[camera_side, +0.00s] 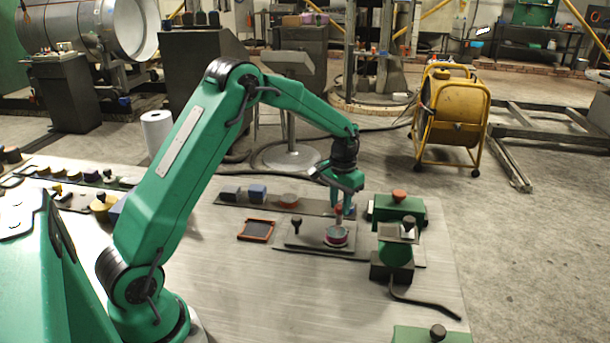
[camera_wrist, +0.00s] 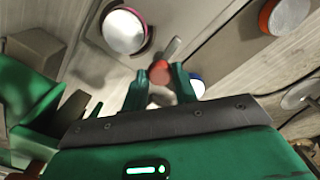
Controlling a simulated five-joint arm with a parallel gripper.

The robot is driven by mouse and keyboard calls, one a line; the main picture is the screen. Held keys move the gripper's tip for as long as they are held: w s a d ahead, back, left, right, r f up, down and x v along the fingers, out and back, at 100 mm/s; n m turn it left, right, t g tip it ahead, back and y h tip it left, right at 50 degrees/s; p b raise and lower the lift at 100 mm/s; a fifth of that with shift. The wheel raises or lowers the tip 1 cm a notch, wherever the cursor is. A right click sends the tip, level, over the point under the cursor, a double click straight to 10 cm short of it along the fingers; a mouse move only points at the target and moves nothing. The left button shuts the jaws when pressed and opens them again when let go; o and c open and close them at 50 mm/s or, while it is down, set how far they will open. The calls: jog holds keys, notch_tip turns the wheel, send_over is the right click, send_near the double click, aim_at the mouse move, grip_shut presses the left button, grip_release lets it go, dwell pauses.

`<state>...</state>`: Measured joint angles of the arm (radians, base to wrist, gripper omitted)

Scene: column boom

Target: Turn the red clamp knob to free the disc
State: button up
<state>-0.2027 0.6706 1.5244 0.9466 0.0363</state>
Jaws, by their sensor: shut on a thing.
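My gripper (camera_side: 342,208) points down over a dark plate (camera_side: 308,244) on the table. It is shut on a small red knob (camera_wrist: 159,71), which shows between the two green fingertips (camera_wrist: 160,80) in the wrist view. In the side view the fingers mostly cover the knob. A round disc with a pink-red rim (camera_side: 336,241) sits on the plate just below the gripper. In the wrist view a pale disc with a pink rim (camera_wrist: 122,32) lies up and left of the fingers. Whether the clamp still presses on the disc cannot be told.
A black knob (camera_side: 296,222) stands on the plate's left. A green box with an orange-red knob (camera_side: 398,196) and a green-and-black fixture (camera_side: 396,256) stand to the right. An orange-rimmed tray (camera_side: 256,230) lies to the left. Blocks (camera_side: 257,192) line a strip behind.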

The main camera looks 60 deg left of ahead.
aim_at(340, 206)
jog(key=shift+m, duration=1)
jog(key=shift+r, duration=0.1)
jog(key=o, duration=1)
jog(key=shift+r, duration=3.85)
